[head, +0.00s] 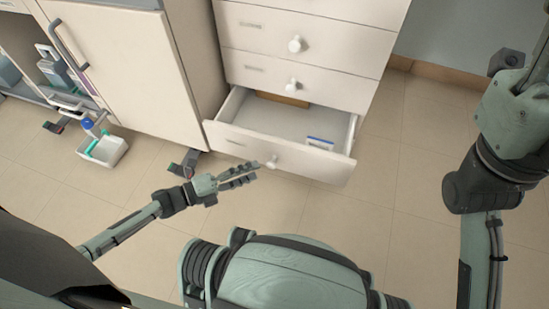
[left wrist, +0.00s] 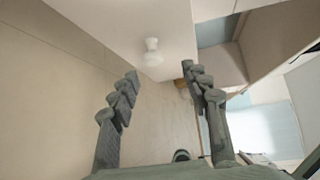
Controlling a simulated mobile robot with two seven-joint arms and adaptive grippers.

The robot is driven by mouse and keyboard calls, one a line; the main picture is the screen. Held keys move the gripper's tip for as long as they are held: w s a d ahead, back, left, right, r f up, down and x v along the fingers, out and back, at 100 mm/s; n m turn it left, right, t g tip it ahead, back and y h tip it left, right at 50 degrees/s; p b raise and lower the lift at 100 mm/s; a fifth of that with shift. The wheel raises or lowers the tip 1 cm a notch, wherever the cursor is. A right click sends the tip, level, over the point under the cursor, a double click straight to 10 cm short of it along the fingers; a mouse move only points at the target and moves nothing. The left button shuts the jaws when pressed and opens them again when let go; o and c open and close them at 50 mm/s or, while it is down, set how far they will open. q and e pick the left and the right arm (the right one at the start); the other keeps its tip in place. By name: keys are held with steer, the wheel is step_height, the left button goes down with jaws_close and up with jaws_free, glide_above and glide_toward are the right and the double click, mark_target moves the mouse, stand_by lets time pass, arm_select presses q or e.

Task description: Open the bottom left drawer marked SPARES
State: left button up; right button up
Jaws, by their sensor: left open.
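The bottom drawer (head: 240,140) of a white drawer unit stands pulled out in the head view, its inside showing. A label plate is on its front, but I cannot read it. Its round white knob (head: 272,162) also shows in the left wrist view (left wrist: 152,54), ahead of the fingertips. My left gripper (head: 250,172) is open and empty in front of the drawer, just left of the knob in the head view. In the left wrist view its fingers (left wrist: 160,70) are spread wide, apart from the knob. My right gripper is out of view.
A brown item (head: 283,99) and a small blue-and-white item (head: 320,142) lie in the drawer. Two closed drawers (head: 340,75) show above. A white cabinet (head: 135,75) and a small white caddy (head: 103,148) stand to the left. The tiled floor (head: 385,215) is clear on the right.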

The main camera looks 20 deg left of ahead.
mark_target(270, 166)
arm_select(q)
steer(key=shift+f+b+x, duration=0.15)
steer(key=shift+b+x, duration=0.1)
steer(key=shift+x, duration=1)
steer(key=shift+f+b+x, duration=0.15)
steer(key=shift+b+x, duration=0.05)
steer(key=shift+x, duration=1.05)
steer(key=shift+f+b+x, duration=0.2)
steer(key=shift+b+x, duration=0.05)
steer(key=shift+x, duration=1.05)
steer(key=shift+a, duration=0.1)
jaws_close()
